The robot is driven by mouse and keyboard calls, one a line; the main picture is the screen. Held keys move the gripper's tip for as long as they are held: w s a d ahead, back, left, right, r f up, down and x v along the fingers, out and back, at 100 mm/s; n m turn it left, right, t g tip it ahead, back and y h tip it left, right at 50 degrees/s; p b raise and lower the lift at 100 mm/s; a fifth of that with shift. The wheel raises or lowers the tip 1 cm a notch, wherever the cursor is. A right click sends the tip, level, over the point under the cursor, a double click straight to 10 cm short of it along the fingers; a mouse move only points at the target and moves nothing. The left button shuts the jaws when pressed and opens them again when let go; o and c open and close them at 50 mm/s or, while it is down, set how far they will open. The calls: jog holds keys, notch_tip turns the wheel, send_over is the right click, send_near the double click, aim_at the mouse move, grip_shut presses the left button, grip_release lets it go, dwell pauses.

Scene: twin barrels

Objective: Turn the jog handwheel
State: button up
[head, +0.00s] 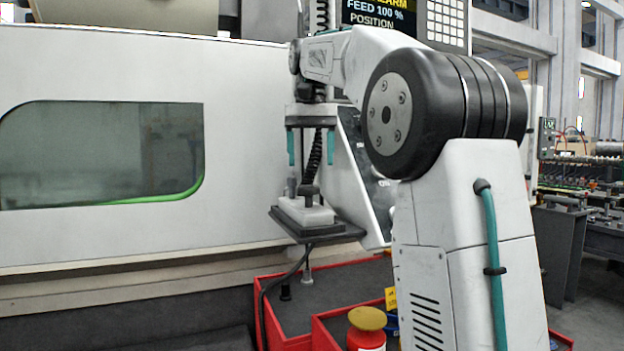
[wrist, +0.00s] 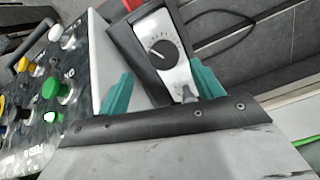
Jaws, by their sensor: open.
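The jog handwheel unit is a pale box with a dark round dial (wrist: 157,49); it shows in the wrist view just beyond my fingertips. In the head view the pale unit (head: 303,212) rests on a small dark shelf (head: 330,234), with dark upright parts on top. My gripper (head: 311,148) points down above it, its two teal fingers spread and empty, apart from the unit. In the wrist view my gripper (wrist: 163,90) has the unit's near end between its fingers in the picture, with the dial farther out. A coiled dark cable partly covers the view between the fingers.
A control panel (wrist: 58,90) with coloured buttons is close on the left in the wrist view. The machine's white front with a window (head: 100,155) fills the left of the head view.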

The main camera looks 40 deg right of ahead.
aim_at(310, 186)
jog(key=n, duration=0.3)
jog(key=d+n+y, duration=0.1)
jog(key=n, duration=0.1)
jog(key=shift+s+r+t, duration=0.1)
jog(key=shift+s+t, duration=0.3)
jog(key=n, duration=0.3)
jog(key=shift+s+d+r+t+y, duration=0.1)
jog(key=shift+d+t+y, duration=0.2)
jog(key=shift+y, duration=0.1)
jog(key=f+n, duration=0.2)
jog(key=n, duration=0.1)
jog(key=a+f+n+t+y, duration=0.1)
jog(key=f+n, duration=0.1)
jog(key=n, duration=0.1)
jog(key=f+n, duration=0.2)
jog(key=n, duration=0.2)
jog(key=shift+w+a+t+y, duration=0.15)
jog(key=shift+w+t+y, duration=0.2)
jog(key=shift+t+y, duration=0.05)
jog(key=c, duration=1)
